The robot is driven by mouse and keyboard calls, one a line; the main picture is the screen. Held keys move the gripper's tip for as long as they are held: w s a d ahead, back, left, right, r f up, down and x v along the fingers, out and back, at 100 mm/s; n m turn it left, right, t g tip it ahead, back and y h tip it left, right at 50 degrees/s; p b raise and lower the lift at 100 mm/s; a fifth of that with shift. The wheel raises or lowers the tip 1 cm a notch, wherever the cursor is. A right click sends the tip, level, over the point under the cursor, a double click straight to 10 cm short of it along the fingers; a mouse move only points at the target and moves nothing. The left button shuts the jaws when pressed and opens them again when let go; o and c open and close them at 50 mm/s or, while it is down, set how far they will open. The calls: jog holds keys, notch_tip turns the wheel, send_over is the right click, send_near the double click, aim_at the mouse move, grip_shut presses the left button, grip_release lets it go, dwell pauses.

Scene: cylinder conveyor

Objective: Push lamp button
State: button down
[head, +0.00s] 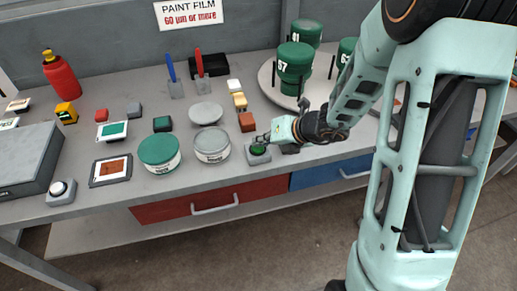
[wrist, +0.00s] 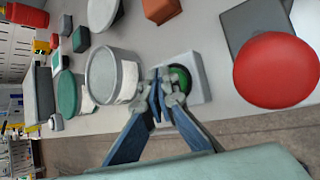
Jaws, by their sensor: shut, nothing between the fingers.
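A green button (head: 258,149) sits on a small grey box (head: 259,158) near the table's front edge. My gripper (head: 264,140) is shut and empty, its fingertips right at this button. In the wrist view the fingertips (wrist: 163,88) overlap the left part of the green button (wrist: 181,78) and hide some of it; I cannot tell whether they touch it or press it down. A large red button (wrist: 276,70) on a grey box stands to the right in the wrist view. A white button (head: 58,187) on another grey box is at the far left. No label names the lamp button.
A grey lidded can (head: 212,146) and a green can (head: 159,153) stand left of my gripper. An orange-brown block (head: 247,122) lies behind it. Green cylinders (head: 295,62) stand on a round turntable at the back right. Red (head: 211,200) and blue (head: 325,172) drawers are below the tabletop.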

aim_at(259, 148)
jog(key=shift+r+p, duration=0.85)
jog(key=shift+p, duration=0.05)
notch_tip(259, 148, up, 6)
jog(key=p, duration=0.5)
dwell(0.3)
